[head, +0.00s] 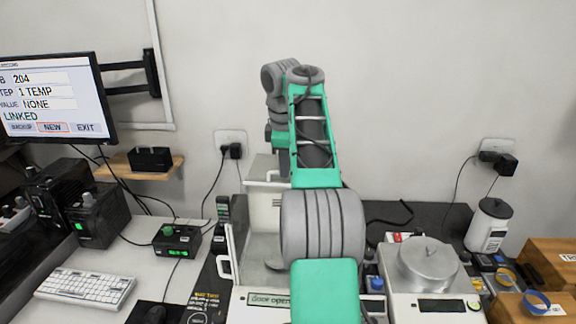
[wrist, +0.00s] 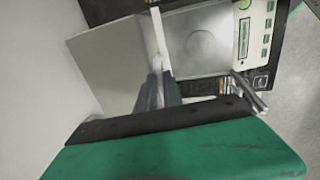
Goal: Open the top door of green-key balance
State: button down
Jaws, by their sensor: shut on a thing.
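The green-key balance stands in the middle of the head view, largely hidden behind my arm; its display (head: 269,299) reads "door open". In the wrist view its green-key front panel (wrist: 257,30) is at the upper right and its round weighing pan (wrist: 203,44) shows below me. A white bar (wrist: 157,35), which looks like the handle of the top door, runs between my fingers. My gripper (wrist: 160,82) is shut on this bar. In the head view the fingers are mostly hidden by my arm. How far the top door stands open is hard to tell.
A white side handle (head: 224,268) stands at the balance's left. A second balance with a metal cover (head: 427,262) is close on the right. A black box with green lights (head: 177,240), a keyboard (head: 86,288) and a monitor (head: 50,100) are at left. A white jar (head: 489,226) stands at right.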

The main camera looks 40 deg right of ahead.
jog(key=c, duration=1.5)
grip_release()
notch_tip(320, 180, up, 8)
jog(key=s+a+p, duration=0.1)
jog(key=p, duration=0.4)
jog(key=shift+f, duration=0.15)
